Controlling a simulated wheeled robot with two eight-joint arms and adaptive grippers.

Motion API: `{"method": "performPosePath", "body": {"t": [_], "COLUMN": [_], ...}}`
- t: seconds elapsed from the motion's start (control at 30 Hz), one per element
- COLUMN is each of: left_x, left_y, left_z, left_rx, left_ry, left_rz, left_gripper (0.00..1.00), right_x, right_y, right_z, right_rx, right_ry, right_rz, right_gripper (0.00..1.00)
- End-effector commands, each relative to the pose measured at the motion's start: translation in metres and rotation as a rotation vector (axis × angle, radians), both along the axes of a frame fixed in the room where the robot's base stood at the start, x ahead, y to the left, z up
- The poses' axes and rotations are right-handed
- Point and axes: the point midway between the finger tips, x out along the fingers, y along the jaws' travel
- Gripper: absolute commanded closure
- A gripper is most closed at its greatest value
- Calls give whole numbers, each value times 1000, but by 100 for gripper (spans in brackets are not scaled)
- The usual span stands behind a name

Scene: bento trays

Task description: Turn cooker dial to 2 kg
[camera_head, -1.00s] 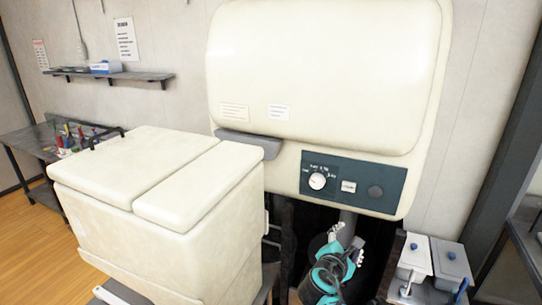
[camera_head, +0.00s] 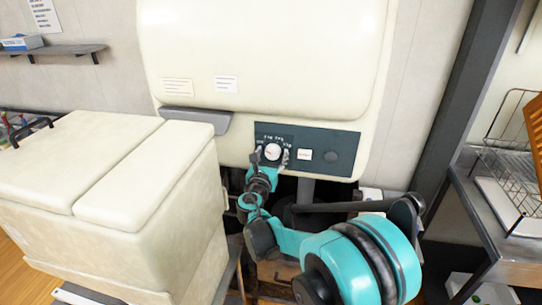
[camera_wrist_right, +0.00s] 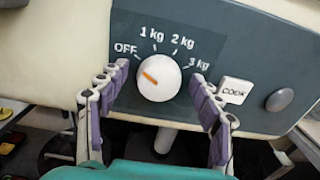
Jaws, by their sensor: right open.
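The cooker dial (camera_head: 271,152) is a round white knob on the dark panel (camera_head: 336,147) at the front of the cream cooker (camera_head: 265,50). In the right wrist view the dial (camera_wrist_right: 166,85) has an orange mark pointing up-left, toward OFF. The labels OFF, 1 kg, 2 kg and 3 kg arc over it from left to right. My right gripper (camera_wrist_right: 160,72) is open, with one purple-padded finger on each side of the dial and visible gaps between. In the head view my right gripper (camera_head: 270,157) is at the dial from below. My left gripper is not in view.
A square COOK button (camera_wrist_right: 236,91) and a round grey knob (camera_wrist_right: 279,100) are right of the dial. A cream lidded bin (camera_head: 110,200) stands at the left. A wire rack (camera_head: 512,160) is on a side table at the right.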

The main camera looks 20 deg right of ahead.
Motion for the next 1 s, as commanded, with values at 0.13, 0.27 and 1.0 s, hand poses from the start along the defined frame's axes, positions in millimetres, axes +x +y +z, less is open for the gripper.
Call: {"method": "performPosePath", "body": {"t": [0.13, 0.27, 1.0], "left_x": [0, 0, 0], "left_y": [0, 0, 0], "left_z": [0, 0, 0], "left_rx": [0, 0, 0], "left_ry": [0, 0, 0], "left_rz": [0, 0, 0], "left_gripper": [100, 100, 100], "right_x": [1, 1, 0], "right_y": [-1, 0, -1], "right_z": [0, 0, 0], "right_rx": [1, 1, 122], "right_ry": [-1, -1, -92], "right_rz": [0, 0, 0], "right_gripper": [35, 45, 84]}}
